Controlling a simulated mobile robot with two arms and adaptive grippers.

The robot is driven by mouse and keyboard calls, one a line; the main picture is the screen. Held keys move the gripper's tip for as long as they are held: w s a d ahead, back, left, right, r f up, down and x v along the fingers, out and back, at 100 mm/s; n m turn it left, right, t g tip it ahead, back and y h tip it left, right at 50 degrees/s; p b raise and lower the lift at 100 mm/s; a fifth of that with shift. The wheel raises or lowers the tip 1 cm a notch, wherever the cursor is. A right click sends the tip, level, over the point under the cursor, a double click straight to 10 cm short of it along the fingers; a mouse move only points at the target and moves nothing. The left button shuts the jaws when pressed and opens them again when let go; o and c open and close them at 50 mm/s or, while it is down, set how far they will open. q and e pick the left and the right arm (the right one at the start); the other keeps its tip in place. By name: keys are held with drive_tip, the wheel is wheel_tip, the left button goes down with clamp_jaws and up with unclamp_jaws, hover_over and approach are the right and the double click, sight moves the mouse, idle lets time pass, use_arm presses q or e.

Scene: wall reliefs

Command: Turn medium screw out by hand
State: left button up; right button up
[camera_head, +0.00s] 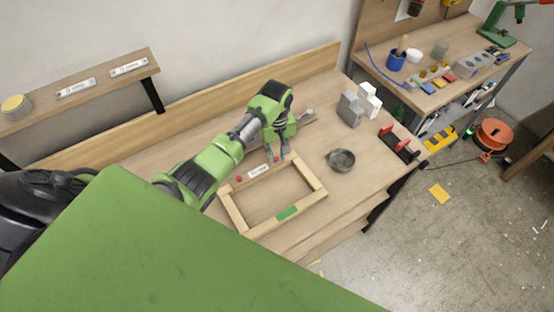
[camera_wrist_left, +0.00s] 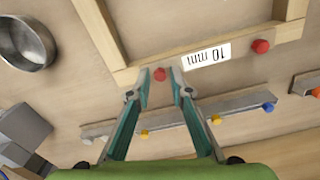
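A rectangular wooden frame (camera_head: 231,212) lies on the workbench. In the left wrist view, its near bar (camera_wrist_left: 215,46) carries a white "10 mm" label (camera_wrist_left: 207,56) and two red screw heads. One red head (camera_wrist_left: 160,74) lies between the fingertips of my left gripper (camera_wrist_left: 160,84); the other red head (camera_wrist_left: 261,46) is at the right. The fingers are apart, with a gap visible on each side of the head. In the head view, my left gripper (camera_head: 278,157) points down at the frame's back bar. Which screw is the medium one is not marked. My right gripper is not in view.
A metal bowl (camera_head: 342,159) stands right of the frame, with grey blocks (camera_head: 350,110) and a red-black holder (camera_head: 398,146) beyond. Metal strips (camera_wrist_left: 240,103) with yellow and blue heads lie behind the frame. A wall shelf (camera_head: 105,95) hangs at the left.

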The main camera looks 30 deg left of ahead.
use_arm(q)
drive_tip(key=m, duration=0.9)
drive_tip(key=shift+m, duration=0.3)
drive_tip(key=m, duration=0.9)
clamp_jaws()
drive_tip(key=n, duration=0.3)
drive_tip(key=shift+n, duration=0.9)
